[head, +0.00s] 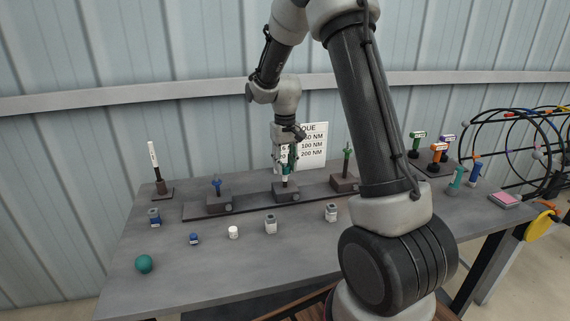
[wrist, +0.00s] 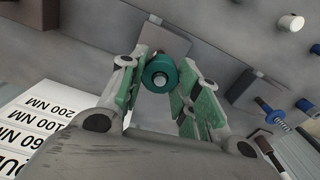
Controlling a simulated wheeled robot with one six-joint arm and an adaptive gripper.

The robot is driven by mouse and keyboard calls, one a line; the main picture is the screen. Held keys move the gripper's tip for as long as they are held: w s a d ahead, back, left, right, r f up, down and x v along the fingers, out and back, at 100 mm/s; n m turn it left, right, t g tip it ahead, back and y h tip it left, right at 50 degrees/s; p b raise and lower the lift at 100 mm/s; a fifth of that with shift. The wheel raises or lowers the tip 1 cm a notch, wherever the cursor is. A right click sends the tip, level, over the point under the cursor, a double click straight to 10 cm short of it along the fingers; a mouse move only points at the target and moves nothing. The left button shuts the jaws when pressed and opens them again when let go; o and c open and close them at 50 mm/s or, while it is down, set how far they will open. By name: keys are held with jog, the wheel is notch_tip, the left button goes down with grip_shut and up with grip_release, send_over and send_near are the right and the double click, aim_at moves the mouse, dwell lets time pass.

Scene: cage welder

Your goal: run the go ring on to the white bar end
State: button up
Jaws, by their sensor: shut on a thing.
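My gripper (head: 288,158) is over the middle grey block (head: 285,194) of the bench fixture. In the wrist view its green-padded fingers (wrist: 155,82) are shut on a round teal piece with a grey centre, which I take for the go ring (wrist: 158,72). In the head view fingers largely hide the piece; a white tag shows beside it. A short white upright, seemingly the white bar end (head: 285,171), stands just below the fingers on the middle block. I cannot tell whether the ring is around the bar or only above it.
A blue bar (head: 216,186) and a green bar (head: 347,160) stand on neighbouring blocks. A sign (head: 314,146) is behind my gripper. Small pots and a teal ball (head: 144,264) lie in front; tagged handles (head: 438,153) stand right. The front left bench is mostly clear.

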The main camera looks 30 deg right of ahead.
jog(key=m, duration=0.3)
jog(key=shift+m, duration=0.4)
jog(key=o, duration=1)
jog(key=shift+c, duration=0.2)
notch_tip(320, 180, up, 12)
jog(key=s+r+n+t, duration=0.2)
jog(key=s+r, duration=0.1)
jog(key=s, duration=1.2)
jog(key=s+r+n+t, duration=0.2)
jog(key=s+r, duration=0.1)
jog(key=s, duration=1.2)
jog(key=shift+s+a+n, duration=0.2)
jog(key=shift+a+n, duration=0.1)
